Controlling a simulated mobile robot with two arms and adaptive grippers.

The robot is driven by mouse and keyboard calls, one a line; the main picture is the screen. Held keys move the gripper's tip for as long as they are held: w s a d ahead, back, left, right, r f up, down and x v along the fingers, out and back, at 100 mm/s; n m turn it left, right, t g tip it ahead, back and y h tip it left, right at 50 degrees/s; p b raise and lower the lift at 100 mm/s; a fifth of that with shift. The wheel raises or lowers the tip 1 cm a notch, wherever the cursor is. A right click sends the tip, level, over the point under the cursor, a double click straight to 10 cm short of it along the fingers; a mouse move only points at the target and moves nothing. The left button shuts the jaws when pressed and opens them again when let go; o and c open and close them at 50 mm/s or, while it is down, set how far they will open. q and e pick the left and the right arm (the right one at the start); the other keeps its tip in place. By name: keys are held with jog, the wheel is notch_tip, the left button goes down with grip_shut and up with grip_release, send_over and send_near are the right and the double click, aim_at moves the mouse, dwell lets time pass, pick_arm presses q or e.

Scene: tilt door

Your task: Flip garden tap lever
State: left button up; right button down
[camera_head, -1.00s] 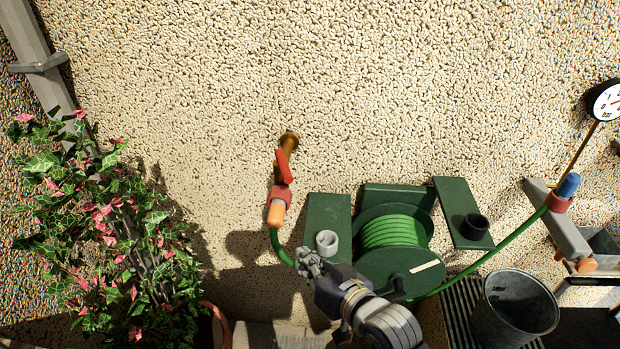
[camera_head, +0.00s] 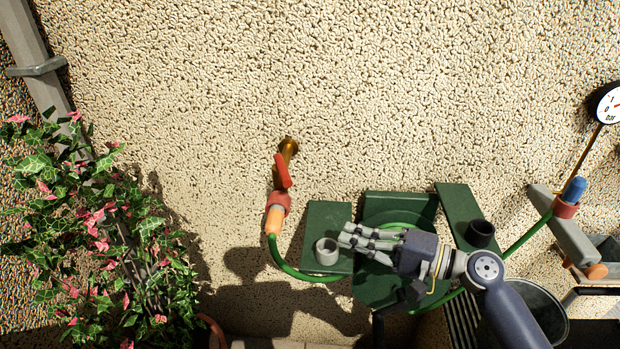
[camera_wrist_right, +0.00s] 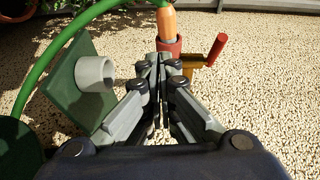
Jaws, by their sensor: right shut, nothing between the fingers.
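The brass garden tap (camera_head: 288,147) sticks out of the pebbled wall in the head view. Its red lever (camera_head: 282,171) hangs down along the tap's front. In the right wrist view the tap (camera_wrist_right: 190,63) shows beyond my fingertips, with the red lever (camera_wrist_right: 216,49) pointing off to the right. A red collar and orange hose connector (camera_head: 275,215) sit below the tap. My right gripper (camera_head: 345,240) is shut and empty, in front of the hose reel and to the right of the tap, apart from the lever. My left gripper is not in view.
The green hose reel (camera_head: 400,200) stands behind my right gripper, with a grey cup (camera_head: 327,251) and a black cup (camera_head: 480,233) on its side panels. The green hose (camera_head: 300,273) loops below the tap. An ivy plant (camera_head: 90,230) fills the left. Bare wall lies above.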

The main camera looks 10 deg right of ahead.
jog(key=w+d+r+m+t, duration=0.2)
jog(key=w+d+r+m, duration=0.15)
jog(key=r, duration=0.25)
jog(key=y+p, duration=0.1)
jog(key=p, duration=0.6)
send_near(283, 170)
jog(key=w+a, duration=0.2)
jog(key=w, duration=0.4)
jog(key=shift+s+a+f+n, duration=0.15)
jog(key=shift+a+f+n, duration=0.1)
jog(key=shift+a+f, duration=0.1)
